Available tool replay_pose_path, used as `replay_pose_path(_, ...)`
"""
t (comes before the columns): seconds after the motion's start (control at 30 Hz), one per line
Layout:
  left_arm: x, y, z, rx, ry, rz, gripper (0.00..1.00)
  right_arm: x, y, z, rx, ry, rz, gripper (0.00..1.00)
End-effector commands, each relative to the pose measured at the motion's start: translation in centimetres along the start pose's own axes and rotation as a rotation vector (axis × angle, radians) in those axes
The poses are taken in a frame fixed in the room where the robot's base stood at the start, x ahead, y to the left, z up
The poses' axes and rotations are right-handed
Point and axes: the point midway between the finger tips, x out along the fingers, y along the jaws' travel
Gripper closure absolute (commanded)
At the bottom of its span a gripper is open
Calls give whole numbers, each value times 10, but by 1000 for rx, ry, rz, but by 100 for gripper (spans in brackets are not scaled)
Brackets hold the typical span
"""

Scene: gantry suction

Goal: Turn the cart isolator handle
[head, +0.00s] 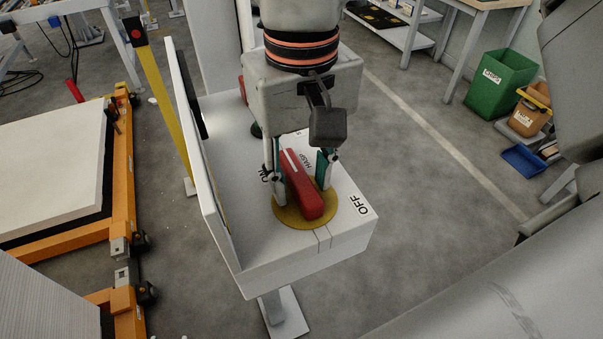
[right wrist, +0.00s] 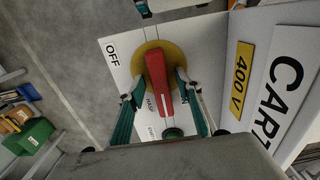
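The red isolator handle (head: 309,200) sits on a round yellow plate (head: 291,217) on top of a white box (head: 268,247). It lies between the OFF mark (head: 357,204) at right and the ON mark at left, its white-striped end toward the HASP lettering. My right gripper (head: 300,170) is down over the handle, one teal-padded finger on each side. In the right wrist view, gaps show between the fingers and the handle (right wrist: 158,82), so it looks open around it. A teal-tipped part, perhaps my left gripper (right wrist: 143,9), is cut off at that view's top edge.
A tall white panel (head: 201,157) rises along the box's left side; in the right wrist view it carries a 400 V label (right wrist: 240,80). Orange-framed carts stand at left. Green (head: 502,82) and brown bins stand at right, with clear floor between them and the box.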

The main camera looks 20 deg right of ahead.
Motion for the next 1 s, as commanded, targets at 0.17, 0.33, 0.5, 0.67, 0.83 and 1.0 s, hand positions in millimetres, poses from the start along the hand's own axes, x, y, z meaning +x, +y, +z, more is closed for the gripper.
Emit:
replay_pose_path(0.17,1,0,-2,-2,4,0,60,-21,-1,-1,1,5,-2,65)
replay_pose_path(0.33,1,0,-3,-2,5,0,60,-56,-1,-1,1,6,-2,65)
replay_pose_path(0.5,2,0,-3,-3,5,0,60,-89,-1,0,1,5,-1,65)
replay_pose_path(0.67,2,0,-3,-3,6,0,60,-110,0,0,1,3,-1,65)
replay_pose_path(0.83,2,1,-3,-3,6,0,60,-118,0,0,0,0,-1,65)
replay_pose_path(1.0,2,1,-3,-3,6,0,60,-119,0,0,-1,0,-1,65)
